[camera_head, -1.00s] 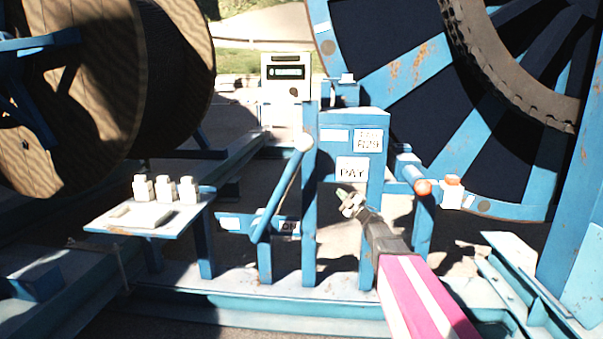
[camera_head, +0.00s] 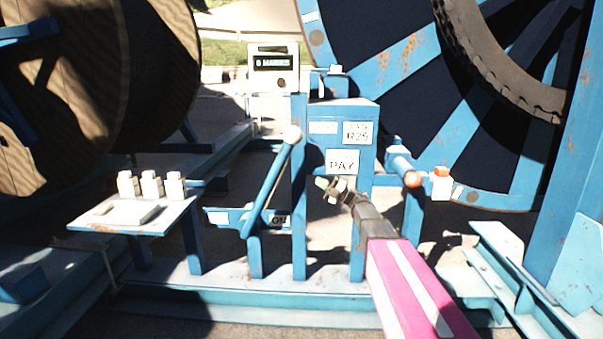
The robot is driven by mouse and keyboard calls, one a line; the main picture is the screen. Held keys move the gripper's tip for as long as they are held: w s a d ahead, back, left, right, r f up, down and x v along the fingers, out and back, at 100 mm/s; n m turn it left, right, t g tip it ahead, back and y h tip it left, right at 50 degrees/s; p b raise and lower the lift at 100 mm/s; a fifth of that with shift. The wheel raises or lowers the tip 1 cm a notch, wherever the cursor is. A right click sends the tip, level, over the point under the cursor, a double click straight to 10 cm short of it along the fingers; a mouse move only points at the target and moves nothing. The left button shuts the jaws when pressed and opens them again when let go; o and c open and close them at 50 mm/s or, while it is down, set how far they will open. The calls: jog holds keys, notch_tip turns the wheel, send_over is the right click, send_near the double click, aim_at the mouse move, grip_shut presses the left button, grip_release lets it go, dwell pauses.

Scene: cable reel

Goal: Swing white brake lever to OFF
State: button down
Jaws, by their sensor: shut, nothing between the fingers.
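The brake lever is a blue bar (camera_head: 268,190) with a white round knob (camera_head: 292,134) at its top. It leans up to the right from a low pivot by a blue post. Small label plates sit near its foot; one dark plate (camera_head: 281,221) at the right is partly hidden and hard to read. My gripper (camera_head: 326,187) is shut and empty. It is to the right of and below the white knob, apart from the lever, in front of the blue box (camera_head: 343,112) with a "PAY" label (camera_head: 342,162).
An upright blue post (camera_head: 299,210) stands between the lever and my gripper. A small table (camera_head: 157,221) with white blocks stands left. A wooden reel (camera_head: 95,90) and a blue wheel (camera_head: 410,55) stand behind.

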jog(key=x, duration=1.3)
jog(key=shift+a, duration=0.2)
jog(key=shift+w+a+r, duration=0.15)
jog(key=shift+r, duration=0.05)
